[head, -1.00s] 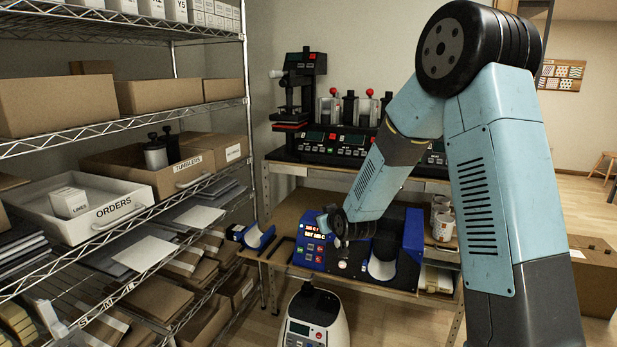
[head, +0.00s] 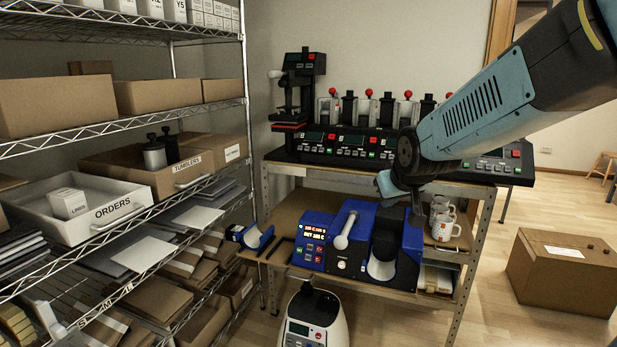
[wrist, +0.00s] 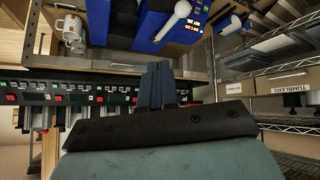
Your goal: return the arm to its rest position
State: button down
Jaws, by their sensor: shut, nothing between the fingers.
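My gripper (head: 416,204) is in front of the workbench in the head view, in line with the right part of the blue mug press (head: 315,228) and left of the white mugs (head: 446,228). In the wrist view my gripper (wrist: 158,68) shows its fingers together, with nothing between them. The blue press also shows in the wrist view (wrist: 152,22), with its white-tipped handle. In the head view the arm comes in from the upper right and covers part of the bench's right side.
A wire shelf with boxes and a white ORDERS tray (head: 82,223) stands at the left. A black multi-station press (head: 340,145) stands on the upper bench. A white rounded device (head: 316,318) is on the floor in front. A cardboard box (head: 562,270) sits on the floor at right.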

jog(key=s+d+r+m+g, duration=0.1)
jog(key=s+d, duration=0.1)
jog(key=s, duration=0.8)
jog(key=s+d+r+m+g, duration=0.1)
jog(key=s+d+r+g, duration=0.1)
jog(key=s, duration=0.9)
jog(key=shift+s+d+m+h, duration=0.3)
jog(key=shift+d+m+h, duration=0.1)
jog(key=shift+d, duration=0.4)
